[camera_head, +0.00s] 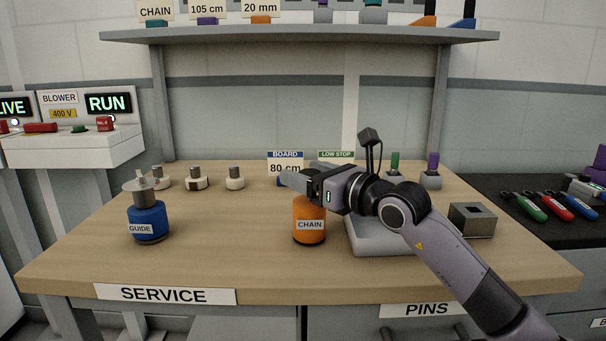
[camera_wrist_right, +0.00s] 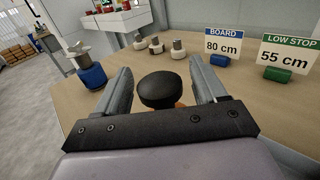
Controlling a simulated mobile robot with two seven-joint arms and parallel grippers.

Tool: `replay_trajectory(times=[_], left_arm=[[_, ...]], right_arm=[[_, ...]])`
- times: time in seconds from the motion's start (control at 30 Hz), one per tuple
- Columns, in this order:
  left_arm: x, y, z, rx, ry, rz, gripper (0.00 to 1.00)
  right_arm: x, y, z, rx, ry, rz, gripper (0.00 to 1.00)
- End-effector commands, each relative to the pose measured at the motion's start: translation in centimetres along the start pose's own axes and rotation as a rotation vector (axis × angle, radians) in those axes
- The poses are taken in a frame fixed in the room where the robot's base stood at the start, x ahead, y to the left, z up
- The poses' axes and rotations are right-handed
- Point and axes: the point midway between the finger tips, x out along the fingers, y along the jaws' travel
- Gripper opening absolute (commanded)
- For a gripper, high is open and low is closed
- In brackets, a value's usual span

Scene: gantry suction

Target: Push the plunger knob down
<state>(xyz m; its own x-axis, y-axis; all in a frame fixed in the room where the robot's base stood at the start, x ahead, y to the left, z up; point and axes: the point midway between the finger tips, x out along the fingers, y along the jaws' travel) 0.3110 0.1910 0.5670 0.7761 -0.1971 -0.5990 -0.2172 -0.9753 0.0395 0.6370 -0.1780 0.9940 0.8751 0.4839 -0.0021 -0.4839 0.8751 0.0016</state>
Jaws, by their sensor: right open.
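An orange bottle (camera_head: 309,226) labelled CHAIN stands on the wooden bench. In the right wrist view a round black knob or cap (camera_wrist_right: 161,90) shows with a little orange beneath it, between my fingers. A blue bottle (camera_head: 148,220) labelled GUIDE stands to the left, with a grey disc and stem on top; it also shows in the right wrist view (camera_wrist_right: 93,75). My right gripper (camera_head: 289,177) is open, pointing left above the orange bottle, and hides its top in the head view. Whether the fingers touch the black knob I cannot tell. My left gripper is out of view.
Several small capped pieces (camera_head: 196,180) stand at the back left of the bench. A BOARD 80 cm sign (camera_head: 285,161) and a LOW STOP sign stand behind my gripper. A grey block (camera_head: 472,220) is at right. The bench between the two bottles is clear.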

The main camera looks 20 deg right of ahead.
Motion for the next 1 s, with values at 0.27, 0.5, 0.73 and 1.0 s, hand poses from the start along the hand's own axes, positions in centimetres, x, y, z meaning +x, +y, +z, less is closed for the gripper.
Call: replay_trajectory(times=[0.27,0.5,0.73,1.0], left_arm=[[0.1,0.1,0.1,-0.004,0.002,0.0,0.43],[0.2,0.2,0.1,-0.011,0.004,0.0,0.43],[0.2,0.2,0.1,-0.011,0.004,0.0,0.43],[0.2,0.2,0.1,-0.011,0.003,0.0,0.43]], right_arm=[[-3.8,0.1,-0.2,-0.002,0.005,0.001,0.71],[-5.7,0.1,-0.2,0.0,0.006,0.0,0.71],[-5.8,0.1,-0.2,-0.001,0.006,0.001,0.71],[-5.8,0.1,-0.2,0.0,0.005,0.001,0.71]])
